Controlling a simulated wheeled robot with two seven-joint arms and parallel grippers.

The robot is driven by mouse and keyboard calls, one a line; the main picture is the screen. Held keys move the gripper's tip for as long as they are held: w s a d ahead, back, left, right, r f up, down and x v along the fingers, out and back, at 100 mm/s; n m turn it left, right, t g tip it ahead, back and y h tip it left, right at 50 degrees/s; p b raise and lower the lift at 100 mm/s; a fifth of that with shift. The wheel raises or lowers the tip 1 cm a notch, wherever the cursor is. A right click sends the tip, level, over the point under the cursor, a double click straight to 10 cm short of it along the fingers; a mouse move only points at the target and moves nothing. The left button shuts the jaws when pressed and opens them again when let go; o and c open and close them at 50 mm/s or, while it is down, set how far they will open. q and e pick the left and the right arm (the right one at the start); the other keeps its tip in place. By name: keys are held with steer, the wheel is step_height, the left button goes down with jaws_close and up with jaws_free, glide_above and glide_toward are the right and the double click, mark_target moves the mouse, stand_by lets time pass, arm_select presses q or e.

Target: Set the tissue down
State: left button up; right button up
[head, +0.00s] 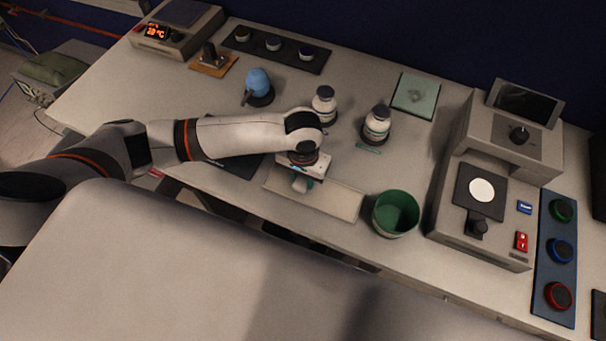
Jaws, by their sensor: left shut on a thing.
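My left gripper (302,181) reaches in from the left and points down over a pale flat tray (338,200) near the front edge of the bench. It is shut on a small pale, whitish-green thing, which looks like the tissue (300,186). The gripper body hides most of the tissue. I cannot tell whether the tissue touches the tray. My right gripper is not in view.
A green bin (396,213) stands right of the tray. Two white bottles (324,104) (377,125) stand behind it. A blue bulb (258,85) is at the back left. A grey machine (485,200) takes up the right side.

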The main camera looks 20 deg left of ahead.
mark_target(303, 179)
arm_select(q)
steer(key=o, duration=0.7)
steer(key=shift+o, duration=1.2)
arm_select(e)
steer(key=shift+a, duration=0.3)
arm_select(q)
step_height(303, 179, up, 12)
steer(key=b, duration=0.2)
steer(key=shift+r, duration=0.15)
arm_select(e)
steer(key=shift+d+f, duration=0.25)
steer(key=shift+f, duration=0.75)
